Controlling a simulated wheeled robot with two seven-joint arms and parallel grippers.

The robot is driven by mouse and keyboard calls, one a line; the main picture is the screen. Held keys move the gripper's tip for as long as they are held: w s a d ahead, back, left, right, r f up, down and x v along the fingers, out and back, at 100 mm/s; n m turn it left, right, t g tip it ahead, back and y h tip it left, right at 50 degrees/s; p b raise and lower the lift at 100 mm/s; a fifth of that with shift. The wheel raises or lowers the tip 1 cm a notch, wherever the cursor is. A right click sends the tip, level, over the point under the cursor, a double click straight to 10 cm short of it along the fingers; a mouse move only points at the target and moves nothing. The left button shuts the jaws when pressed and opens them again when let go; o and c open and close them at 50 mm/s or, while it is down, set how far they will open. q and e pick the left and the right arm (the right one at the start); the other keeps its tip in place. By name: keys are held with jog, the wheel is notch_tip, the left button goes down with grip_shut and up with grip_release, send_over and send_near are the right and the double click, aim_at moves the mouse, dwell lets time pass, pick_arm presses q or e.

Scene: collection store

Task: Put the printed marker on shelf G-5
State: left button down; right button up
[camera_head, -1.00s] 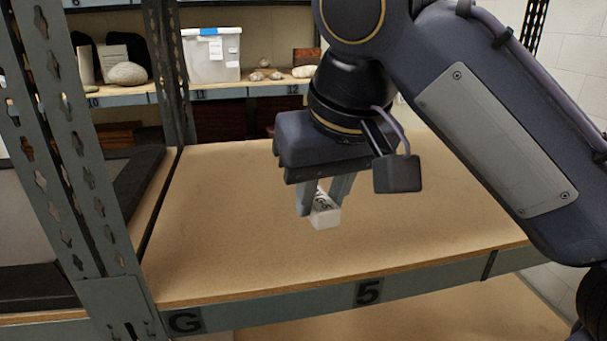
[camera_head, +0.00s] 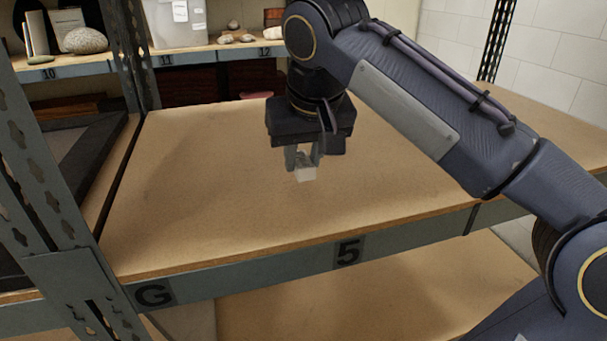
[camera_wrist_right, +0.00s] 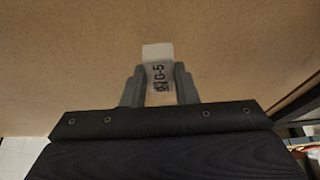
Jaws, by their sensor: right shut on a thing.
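The printed marker (camera_head: 305,174) is a small white piece held between the fingers of my right gripper (camera_head: 303,158). In the right wrist view the marker (camera_wrist_right: 158,70) shows dark print reading G-5, and the fingers of my right gripper (camera_wrist_right: 159,85) close on its sides. The gripper points down over the bare board of shelf G-5 (camera_head: 200,190). I cannot tell whether the marker touches the board. The shelf's front edge carries the labels G (camera_head: 153,295) and 5 (camera_head: 347,252). My left gripper is not in view.
A perforated metal upright (camera_head: 40,170) stands at the shelf's left end, with a dark-framed item (camera_head: 80,165) beyond it. A back shelf (camera_head: 195,55) holds a clear box (camera_head: 176,22) and several stones. The board around my gripper is clear.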

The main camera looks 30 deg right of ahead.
aim_at(306, 163)
jog(key=x, duration=0.3)
jog(key=shift+s+d+f, duration=0.1)
jog(key=shift+s+f, duration=0.15)
jog(key=shift+f, duration=0.35)
jog(key=shift+f, duration=0.15)
jog(key=o, duration=1)
jog(key=shift+o, duration=0.2)
jog(key=shift+r, duration=0.3)
jog(key=p+v, duration=0.1)
jog(key=v, duration=1)
jog(key=shift+s+r+p, duration=0.25)
jog(key=shift+r+p, duration=0.05)
